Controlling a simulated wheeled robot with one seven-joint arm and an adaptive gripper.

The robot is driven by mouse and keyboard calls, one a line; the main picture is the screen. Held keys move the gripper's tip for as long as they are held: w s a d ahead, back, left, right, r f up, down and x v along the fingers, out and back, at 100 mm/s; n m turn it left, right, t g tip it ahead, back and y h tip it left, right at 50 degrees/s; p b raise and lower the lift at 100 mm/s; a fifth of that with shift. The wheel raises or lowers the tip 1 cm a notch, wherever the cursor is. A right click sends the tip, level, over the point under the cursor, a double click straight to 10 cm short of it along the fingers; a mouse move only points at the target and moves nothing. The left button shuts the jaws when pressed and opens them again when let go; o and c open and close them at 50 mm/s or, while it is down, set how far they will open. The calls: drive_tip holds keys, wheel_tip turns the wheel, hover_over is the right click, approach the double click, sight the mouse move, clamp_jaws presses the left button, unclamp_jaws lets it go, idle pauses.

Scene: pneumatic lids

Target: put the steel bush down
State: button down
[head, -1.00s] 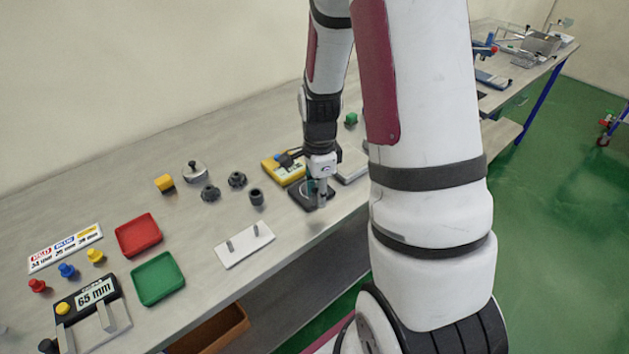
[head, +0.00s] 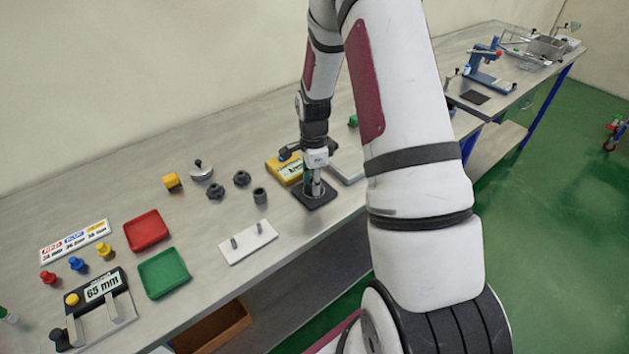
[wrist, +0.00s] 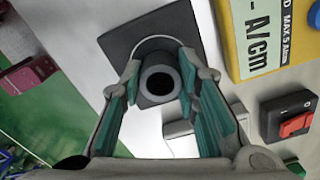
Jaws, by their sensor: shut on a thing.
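The steel bush (wrist: 160,69) is a dark grey ring with a round hole, seen end-on between my fingertips in the wrist view. My gripper (wrist: 160,76) is shut on it, with a teal-padded finger at each side. Below lies a square black plate (wrist: 121,42) with a pale circular arc. The bush overlaps this plate in the picture; I cannot tell whether it touches. In the head view my gripper (head: 315,190) points down over the black plate (head: 322,200) near the bench's front edge. The bush is hard to separate from the fingers there.
A yellow meter (head: 283,172) stands close behind the plate, beside my gripper. A red rocker switch (wrist: 297,124) shows in the wrist view. A white plate with two pegs (head: 248,246) and dark knobbed parts (head: 260,196) lie to the left. Red (head: 147,231) and green (head: 163,273) trays are farther left.

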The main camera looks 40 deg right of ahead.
drive_tip(key=shift+f, duration=0.2)
drive_tip(key=c, duration=1.2)
unclamp_jaws()
drive_tip(key=shift+r, duration=0.1)
